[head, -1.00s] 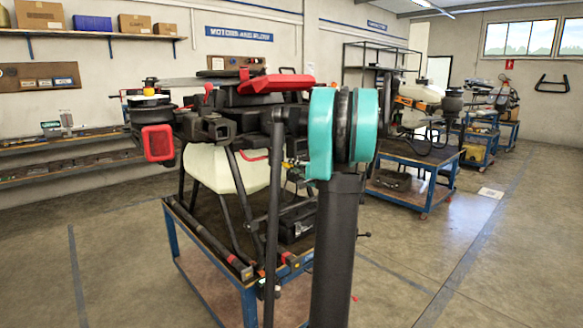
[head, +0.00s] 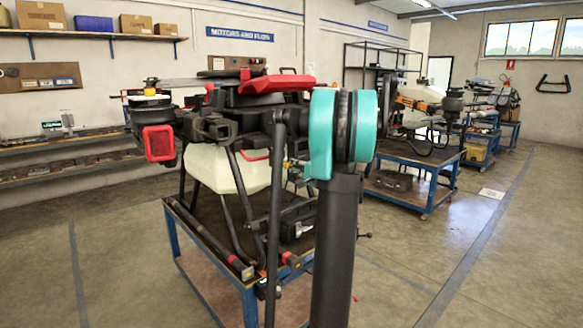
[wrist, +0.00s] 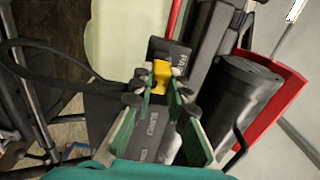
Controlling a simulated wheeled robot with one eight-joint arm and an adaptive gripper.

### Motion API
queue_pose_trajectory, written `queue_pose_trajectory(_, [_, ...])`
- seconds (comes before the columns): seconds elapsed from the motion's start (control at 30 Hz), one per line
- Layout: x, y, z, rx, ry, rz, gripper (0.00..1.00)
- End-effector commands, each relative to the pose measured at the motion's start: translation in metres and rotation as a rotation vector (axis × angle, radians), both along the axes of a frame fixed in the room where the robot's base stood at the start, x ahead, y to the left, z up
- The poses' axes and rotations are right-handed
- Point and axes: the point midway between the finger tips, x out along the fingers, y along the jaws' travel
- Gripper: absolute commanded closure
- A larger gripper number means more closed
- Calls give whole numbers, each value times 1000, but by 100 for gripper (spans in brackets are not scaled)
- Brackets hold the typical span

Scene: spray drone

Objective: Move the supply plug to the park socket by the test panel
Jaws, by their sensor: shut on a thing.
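My gripper (wrist: 160,95) shows in the wrist view with its green fingers closed in on a dark piece with a yellow part (wrist: 161,75), which looks like the supply plug. A thick black cable (wrist: 50,75) loops away to the left. Beyond the fingertips is a dark block with pale lettering (wrist: 181,60), too small to read surely; I cannot tell whether the plug touches it. Another dark labelled face (wrist: 153,128) shows between the fingers. In the head view my arm hides the gripper and plug. The test panel and park socket cannot be made out surely.
The spray drone (head: 215,165), with a pale tank and red top parts, stands on a blue-framed cart (head: 185,255) close by. In the wrist view a black cylinder (wrist: 235,95) and a red panel (wrist: 285,95) lie right of the fingers.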

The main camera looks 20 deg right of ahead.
Motion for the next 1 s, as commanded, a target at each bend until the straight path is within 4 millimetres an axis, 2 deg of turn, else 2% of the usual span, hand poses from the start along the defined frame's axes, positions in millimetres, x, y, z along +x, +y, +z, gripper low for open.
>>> queue_pose_trajectory(0.63, [14,5,0,0,0,0,100])
queue_pose_trajectory(0.67, [14,5,0,0,0,0,84])
queue_pose_trajectory(0.83, [14,5,0,0,0,0,63])
queue_pose_trajectory(1.0, [14,5,0,0,0,0,61])
